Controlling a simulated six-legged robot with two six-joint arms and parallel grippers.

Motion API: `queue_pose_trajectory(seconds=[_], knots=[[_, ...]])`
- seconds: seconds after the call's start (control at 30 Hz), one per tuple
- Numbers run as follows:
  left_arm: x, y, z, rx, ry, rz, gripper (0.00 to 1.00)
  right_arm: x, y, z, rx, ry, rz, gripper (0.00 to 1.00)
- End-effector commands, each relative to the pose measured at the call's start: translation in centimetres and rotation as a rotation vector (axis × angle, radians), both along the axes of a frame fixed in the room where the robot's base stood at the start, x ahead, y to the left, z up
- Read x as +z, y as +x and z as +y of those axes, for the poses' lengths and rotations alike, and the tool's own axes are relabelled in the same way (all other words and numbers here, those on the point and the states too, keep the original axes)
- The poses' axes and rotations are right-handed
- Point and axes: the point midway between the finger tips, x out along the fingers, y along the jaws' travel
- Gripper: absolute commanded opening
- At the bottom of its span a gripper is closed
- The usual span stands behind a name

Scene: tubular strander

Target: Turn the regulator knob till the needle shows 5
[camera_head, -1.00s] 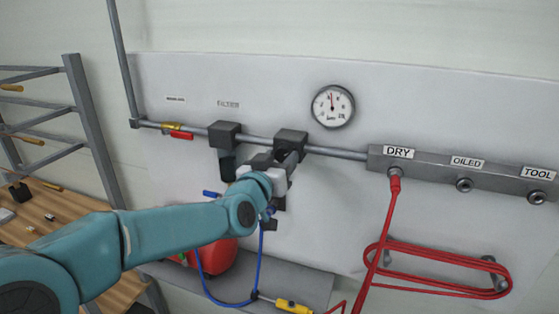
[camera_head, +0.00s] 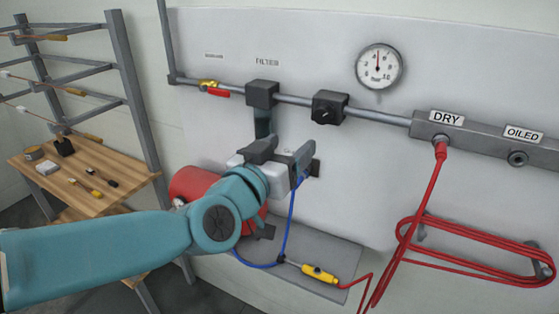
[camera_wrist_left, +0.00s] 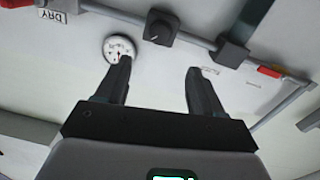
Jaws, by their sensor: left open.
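The regulator is a black block with a dark knob (camera_head: 328,109) on the grey pipe, just left of the gauge. The knob also shows in the left wrist view (camera_wrist_left: 160,27). The round white gauge (camera_head: 379,66) is above the pipe; its needle points nearly straight up, and the small numbers are hard to read. It also shows in the left wrist view (camera_wrist_left: 119,50). My left gripper (camera_head: 285,150) is open and empty, below and left of the knob, apart from it. My right gripper does not show.
A black filter block (camera_head: 262,94) and a red-handled valve (camera_head: 213,88) sit on the pipe left of the regulator. A red hose (camera_head: 408,226) hangs from the DRY outlet. A blue hose (camera_head: 290,228) and red tank (camera_head: 192,184) are below. A wooden bench (camera_head: 60,196) stands left.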

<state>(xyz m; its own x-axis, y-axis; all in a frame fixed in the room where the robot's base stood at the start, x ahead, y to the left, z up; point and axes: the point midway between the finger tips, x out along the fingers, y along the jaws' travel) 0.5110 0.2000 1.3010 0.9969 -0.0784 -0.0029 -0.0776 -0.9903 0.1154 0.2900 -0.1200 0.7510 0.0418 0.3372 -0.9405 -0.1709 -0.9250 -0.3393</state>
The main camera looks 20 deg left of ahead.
Motion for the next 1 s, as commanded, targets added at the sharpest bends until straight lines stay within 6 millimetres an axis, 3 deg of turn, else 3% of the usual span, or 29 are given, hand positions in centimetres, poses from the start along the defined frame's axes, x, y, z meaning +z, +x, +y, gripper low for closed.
queue_pose_trajectory(seconds=[0.1,0.23,1.0], knots=[[0.1,-1.7,0.1,0.0,0.0,-0.001,0.68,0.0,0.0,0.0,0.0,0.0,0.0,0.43],[0.0,-2.6,0.2,0.0,-0.001,0.001,0.68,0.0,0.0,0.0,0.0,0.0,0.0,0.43],[0.0,-2.7,0.2,0.0,-0.001,0.001,0.68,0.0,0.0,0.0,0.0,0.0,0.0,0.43]])
